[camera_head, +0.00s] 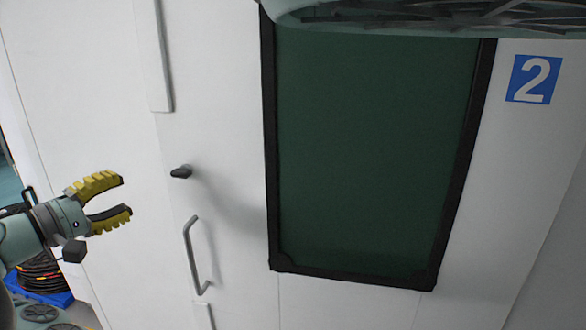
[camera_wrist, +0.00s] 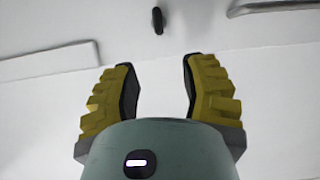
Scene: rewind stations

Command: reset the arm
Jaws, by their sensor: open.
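My gripper (camera_head: 128,195) is at the left of the head view, with yellow ribbed fingers spread apart and nothing between them. It points to the right, in front of a white cabinet front. In the wrist view my gripper (camera_wrist: 158,72) is also open and empty. A small dark knob (camera_head: 181,172) on the white front is to the right of the fingertips, apart from them. In the wrist view the knob (camera_wrist: 158,20) is beyond the gap between the fingers.
A grey bar handle (camera_head: 194,256) is below the knob. A dark green window (camera_head: 375,150) in a black frame fills the middle, with a blue number 2 sign (camera_head: 534,79) to its right. Coiled dark cable (camera_head: 42,275) lies in a blue tray at lower left.

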